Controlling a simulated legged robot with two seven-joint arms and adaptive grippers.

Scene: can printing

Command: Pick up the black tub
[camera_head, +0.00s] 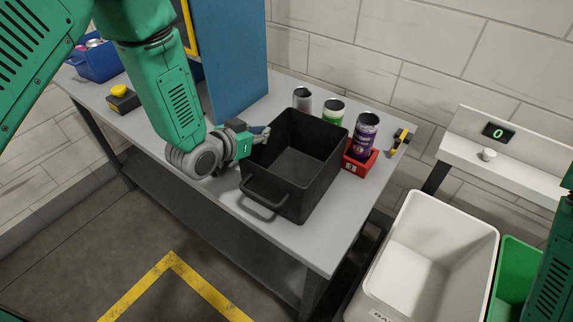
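The black tub (292,160) stands upright on the grey table, near its right end. It looks empty, and a loop handle (264,197) shows on its near side. My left gripper (262,136) is at the tub's left rim, with its fingertips at or very close to the edge. I cannot tell whether the fingers touch the rim or how far apart they are. Part of my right arm shows at the right edge, but its gripper is out of view.
A purple can (364,136) stands in a red holder (357,162) right of the tub. A green-labelled can (333,111) and a grey can (302,100) stand behind it. A blue panel (232,60) rises behind my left arm. A white bin (428,262) stands right of the table (312,247).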

